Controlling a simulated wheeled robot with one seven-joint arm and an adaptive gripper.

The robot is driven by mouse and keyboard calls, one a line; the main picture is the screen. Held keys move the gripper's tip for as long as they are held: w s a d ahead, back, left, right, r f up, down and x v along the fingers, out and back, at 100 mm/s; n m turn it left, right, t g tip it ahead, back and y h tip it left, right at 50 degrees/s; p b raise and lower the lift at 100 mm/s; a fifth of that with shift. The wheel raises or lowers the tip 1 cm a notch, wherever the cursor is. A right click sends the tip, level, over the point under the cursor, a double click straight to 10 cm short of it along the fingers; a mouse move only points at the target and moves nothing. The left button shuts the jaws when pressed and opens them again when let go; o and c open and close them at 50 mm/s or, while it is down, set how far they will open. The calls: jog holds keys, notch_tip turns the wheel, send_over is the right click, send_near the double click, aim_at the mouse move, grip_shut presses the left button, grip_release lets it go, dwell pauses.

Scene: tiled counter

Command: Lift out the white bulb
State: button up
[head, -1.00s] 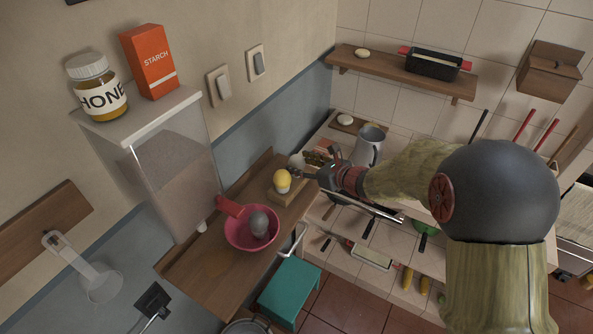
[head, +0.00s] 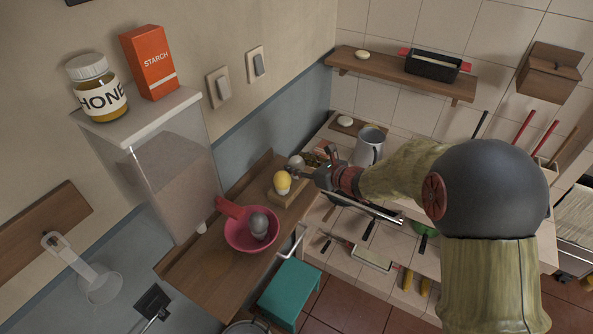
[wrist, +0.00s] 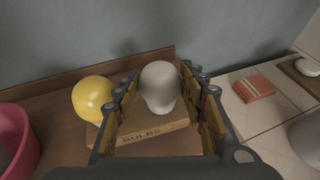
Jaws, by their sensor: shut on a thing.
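The white bulb (wrist: 160,86) looks pale grey-white and stands at the wooden bulb holder (wrist: 150,135), which is lettered BULBS. My gripper (wrist: 161,80) is shut on it, with one finger at each side. In the head view the white bulb (head: 296,161) shows just beyond the gripper (head: 303,170). The yellow bulb (wrist: 92,98) stands to the left, close to my left finger; it also shows in the head view (head: 282,182). The lower end of the white bulb is hidden, so I cannot tell whether it is clear of its seat.
A pink bowl (head: 236,237) with a grey bulb (head: 259,222) in it stands on the wooden shelf (head: 205,265), left of the holder. A metal jug (head: 369,147) stands to the right of the gripper. A wall and a raised back edge lie behind the bulbs.

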jog(key=shift+r, duration=0.15)
jog(key=shift+r, duration=0.6)
jog(key=s+r+p, duration=0.3)
jog(key=s+r, duration=0.8)
jog(key=s, duration=0.3)
jog(key=shift+r, duration=0.25)
